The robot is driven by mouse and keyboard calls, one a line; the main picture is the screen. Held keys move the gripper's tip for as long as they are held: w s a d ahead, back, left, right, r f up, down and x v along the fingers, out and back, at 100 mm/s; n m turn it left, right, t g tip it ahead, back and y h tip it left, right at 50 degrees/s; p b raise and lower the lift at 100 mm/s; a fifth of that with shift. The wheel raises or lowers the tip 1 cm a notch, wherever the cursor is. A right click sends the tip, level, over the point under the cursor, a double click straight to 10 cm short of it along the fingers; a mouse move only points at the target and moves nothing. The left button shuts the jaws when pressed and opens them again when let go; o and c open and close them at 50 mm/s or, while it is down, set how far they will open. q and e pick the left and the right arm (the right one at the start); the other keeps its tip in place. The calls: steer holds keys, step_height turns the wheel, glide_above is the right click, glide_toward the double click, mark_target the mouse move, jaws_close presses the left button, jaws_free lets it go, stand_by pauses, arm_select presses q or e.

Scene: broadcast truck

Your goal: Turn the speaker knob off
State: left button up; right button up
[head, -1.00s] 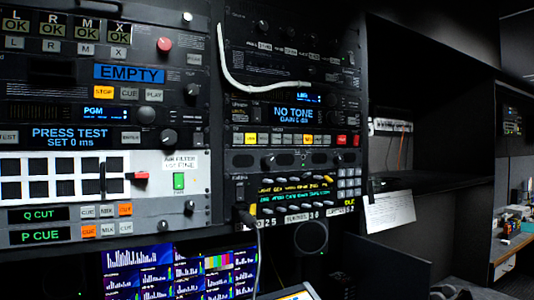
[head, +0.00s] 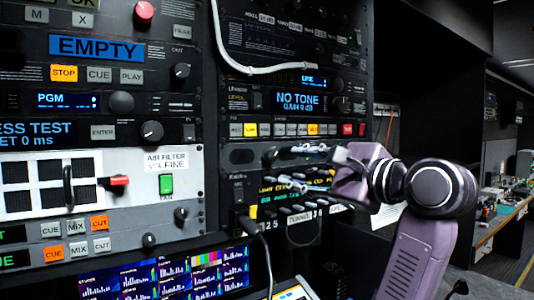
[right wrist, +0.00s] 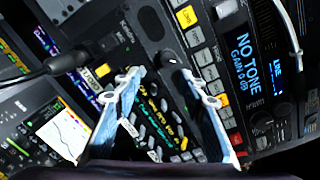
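My right gripper (head: 300,167) reaches in from the right, in front of the lower part of the equipment rack. Its two fingers are apart and empty; it also shows in the right wrist view (right wrist: 172,88). A dark round knob (right wrist: 170,57) lies between and beyond the fingertips in the right wrist view. In the head view a dark knob (head: 269,156) sits just left of the fingertips, on the strip below the coloured buttons. I cannot read a label that marks the speaker knob. I cannot tell whether a finger touches the panel. My left gripper is not in view.
The NO TONE display (head: 297,101) sits above the coloured button row (head: 290,130). A black cable (head: 258,250) plugs in left of the gripper; it also shows in the right wrist view (right wrist: 48,68). A white cable (head: 235,64) hangs higher. A workbench (head: 500,215) stands far right.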

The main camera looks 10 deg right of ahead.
mark_target(274, 156)
steer(key=w+a+p, duration=0.1)
steer(key=w, duration=0.1)
steer(key=w+a+r+p, duration=0.1)
steer(key=w+a+p, duration=0.1)
steer(key=w+p, duration=0.1)
steer(key=shift+w+r, duration=0.35)
steer(key=shift+r, duration=0.05)
steer(key=shift+w+a+f, duration=0.1)
steer(key=shift+w+a, duration=0.05)
steer(key=shift+w, duration=0.25)
steer(key=shift+s, duration=0.1)
steer(key=shift+c, duration=0.4)
jaws_close()
